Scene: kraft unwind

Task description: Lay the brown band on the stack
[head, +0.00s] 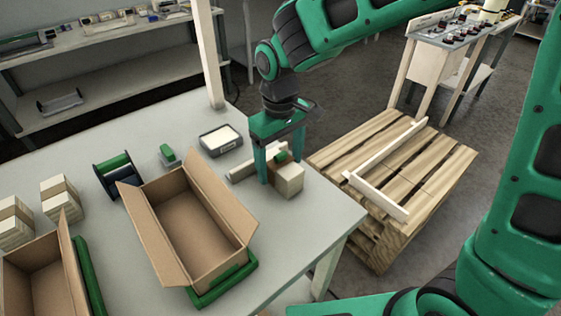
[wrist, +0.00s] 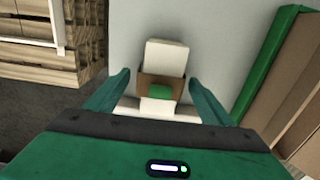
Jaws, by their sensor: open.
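A pale stack (head: 290,182) stands near the right edge of the table. The brown band (wrist: 146,88) lies across the stack, which also shows in the wrist view (wrist: 166,57). A small green piece (wrist: 160,92) sits on top of the band. My gripper (head: 281,162) is open, its fingers on either side of the band and stack. In the wrist view my gripper (wrist: 160,80) shows gaps between the fingertips and the band. How far down the band's sides reach is hidden.
A pale rail (head: 243,171) stands beside the stack. Open cardboard boxes (head: 195,225) are to the left, with banded stacks (head: 60,195) farther left. A grey tray (head: 220,140) and a dark holder (head: 115,175) stand behind. A wooden pallet (head: 430,165) is right of the table.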

